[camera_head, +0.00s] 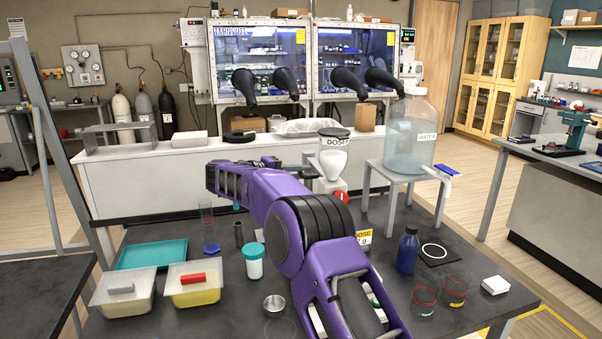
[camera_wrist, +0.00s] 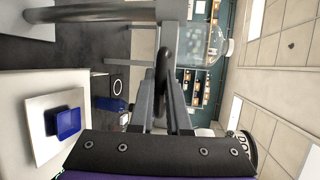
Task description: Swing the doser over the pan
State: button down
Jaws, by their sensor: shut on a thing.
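The doser (camera_head: 333,158), a white hopper with a dark lid and a label, stands behind my purple arm at the middle of the bench. Part of its dark lid and label shows at the lower right of the wrist view (camera_wrist: 247,146). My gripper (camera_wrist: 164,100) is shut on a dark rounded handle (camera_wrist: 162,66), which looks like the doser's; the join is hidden. In the wrist view a blue square dish (camera_wrist: 66,121) sits on a white plate (camera_wrist: 40,104), perhaps the pan. My arm hides this area in the head view.
A water jar (camera_head: 411,135) stands on a grey stand (camera_head: 372,165) to the right. A blue bottle (camera_head: 408,250), red-rimmed beakers (camera_head: 424,300) and a white box (camera_head: 495,285) are at right. Lidded tubs (camera_head: 194,288), a teal tray (camera_head: 152,254) and a white-labelled jar (camera_head: 254,264) are at left.

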jog(key=shift+a, duration=0.1)
jog(key=c, duration=0.9)
grip_release()
jog(key=v, duration=1.7)
jog(key=shift+s+a+r, duration=0.1)
jog(key=shift+a, duration=0.05)
